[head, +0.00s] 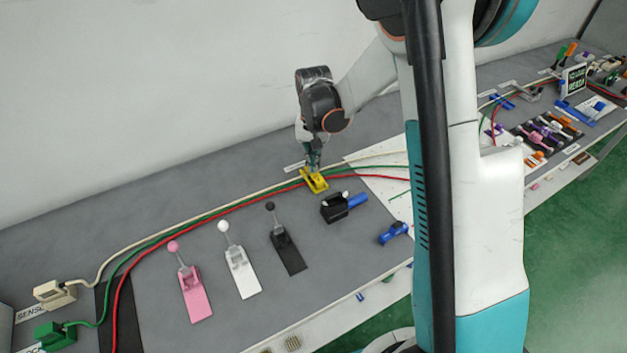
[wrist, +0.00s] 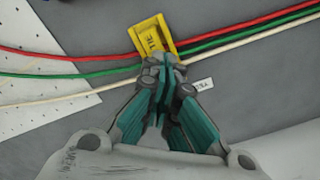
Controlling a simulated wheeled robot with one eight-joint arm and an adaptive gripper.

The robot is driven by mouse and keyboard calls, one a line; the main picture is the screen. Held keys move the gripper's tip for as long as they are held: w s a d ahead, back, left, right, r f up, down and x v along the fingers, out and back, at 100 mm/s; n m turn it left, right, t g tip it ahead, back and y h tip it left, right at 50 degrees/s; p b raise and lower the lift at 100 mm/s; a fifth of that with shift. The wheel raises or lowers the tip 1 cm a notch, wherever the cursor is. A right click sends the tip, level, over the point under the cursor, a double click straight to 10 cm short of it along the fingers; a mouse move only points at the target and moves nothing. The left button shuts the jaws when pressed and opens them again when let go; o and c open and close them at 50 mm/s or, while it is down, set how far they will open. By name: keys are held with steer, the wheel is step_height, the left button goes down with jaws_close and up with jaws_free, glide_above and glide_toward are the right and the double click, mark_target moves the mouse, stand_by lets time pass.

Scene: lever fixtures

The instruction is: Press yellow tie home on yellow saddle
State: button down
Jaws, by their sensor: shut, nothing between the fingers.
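The yellow saddle (head: 318,187) sits on the grey bench where the red, green and cream cables meet it. In the wrist view the yellow saddle (wrist: 166,24) shows as a yellow frame, with the yellow tie (wrist: 152,42) as a paler lettered piece in it. Whether the tie is fully seated I cannot tell.
Pink (head: 190,290), white (head: 240,270) and black (head: 287,250) lever fixtures stand front left. A black block with a blue handle (head: 340,206) and a blue clamp (head: 393,233) lie right of them. The red cable (head: 240,209) runs across the bench.

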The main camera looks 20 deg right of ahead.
steer(key=shift+f, duration=0.3)
steer(key=shift+r, duration=0.1)
steer(key=shift+r+p, duration=1.05)
steer(key=shift+r, duration=0.95)
step_height(320, 180, up, 12)
steer(key=shift+f, duration=0.15)
steer(key=s+r+n+t, duration=0.25)
steer(key=s+r, duration=0.55)
steer(key=s, duration=0.5)
steer(key=s+f+n+t, duration=0.1)
steer(key=s+t, duration=0.3)
steer(key=s, duration=0.8)
steer(key=shift+s+n+t, duration=0.2)
steer(key=shift+n+t, duration=0.15)
steer(key=shift+n, duration=0.5)
